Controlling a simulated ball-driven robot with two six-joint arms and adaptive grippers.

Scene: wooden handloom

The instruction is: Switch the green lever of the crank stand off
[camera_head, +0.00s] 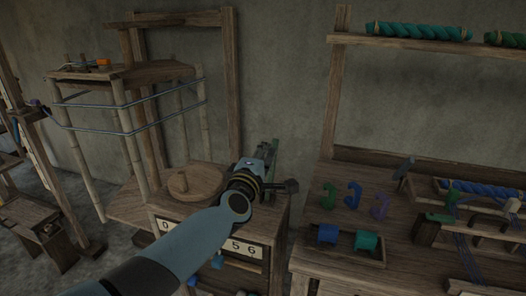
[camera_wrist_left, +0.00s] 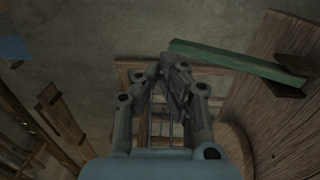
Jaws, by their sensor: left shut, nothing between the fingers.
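The green lever (camera_head: 273,147) of the crank stand shows in the head view just beyond my left gripper, partly hidden by it. In the left wrist view the green lever (camera_wrist_left: 235,61) is a long bar slanting down to the right, its left end close to the fingertips. My left gripper (camera_head: 264,156) reaches over the stand. In the wrist view its fingers (camera_wrist_left: 164,68) are shut and hold nothing. I cannot tell whether they touch the lever. The crank stand (camera_head: 277,222) is a wooden cabinet with number plates, partly hidden by my left arm. My right gripper is out of view.
A round wooden disc (camera_head: 192,182) lies on the stand's top. A bamboo-post frame with blue cords (camera_head: 110,106) stands to the left. To the right is a wooden bench (camera_head: 310,255) with coloured hooks (camera_head: 354,194) and a tray with blue and teal spools.

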